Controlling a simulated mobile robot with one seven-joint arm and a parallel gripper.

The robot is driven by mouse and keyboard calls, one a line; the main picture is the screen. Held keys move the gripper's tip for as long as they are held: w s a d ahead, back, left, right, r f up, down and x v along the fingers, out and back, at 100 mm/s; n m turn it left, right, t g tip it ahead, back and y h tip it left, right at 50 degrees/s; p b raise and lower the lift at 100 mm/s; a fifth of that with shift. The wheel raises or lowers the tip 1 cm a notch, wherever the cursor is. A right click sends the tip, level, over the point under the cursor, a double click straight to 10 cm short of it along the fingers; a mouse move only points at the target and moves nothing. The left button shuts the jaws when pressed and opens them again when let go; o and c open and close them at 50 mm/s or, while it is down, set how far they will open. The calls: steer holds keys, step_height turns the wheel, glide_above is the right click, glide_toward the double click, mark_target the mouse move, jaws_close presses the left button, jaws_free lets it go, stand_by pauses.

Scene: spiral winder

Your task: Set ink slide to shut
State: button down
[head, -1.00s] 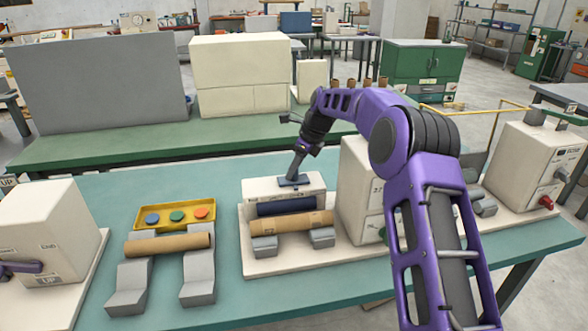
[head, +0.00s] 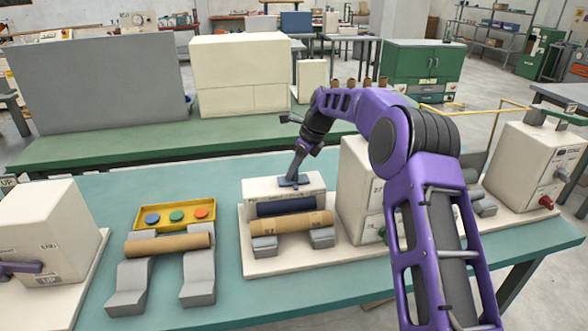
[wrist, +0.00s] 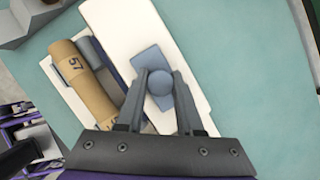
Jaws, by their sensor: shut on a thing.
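The ink slide, a flat blue-grey plate (head: 295,182), lies on top of the long white ink box (head: 318,182) of the middle machine. In the wrist view the slide (wrist: 150,58) carries a round blue-grey knob (wrist: 159,80). My gripper (wrist: 161,76) is shut on this knob, one finger on each side. In the head view my gripper (head: 298,172) reaches down onto the slide from above. Any markings by the slide are too small to read.
A brown tube (head: 292,222) marked 57 rests on grey supports in front of a dark blue roller (head: 285,206). Left stand a second tube (head: 168,243) and a yellow tray (head: 152,217) with coloured discs. A white box (head: 362,185) stands close on the right.

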steer(key=shift+s+a+r, duration=0.1)
steer(key=shift+a+r, duration=0.05)
steer(key=shift+a, duration=0.15)
steer(key=a+p, duration=0.1)
steer(key=a, duration=0.1)
steer(key=s+a+p, duration=0.1)
steer(key=a+p, duration=0.1)
steer(key=shift+s+a, duration=0.2)
steer(key=shift+a, duration=0.15)
steer(key=shift+s+a, duration=0.1)
steer(key=shift+a, duration=0.35)
steer(key=c, duration=0.5)
jaws_free()
steer(key=shift+a, duration=0.1)
steer(key=shift+c, duration=0.2)
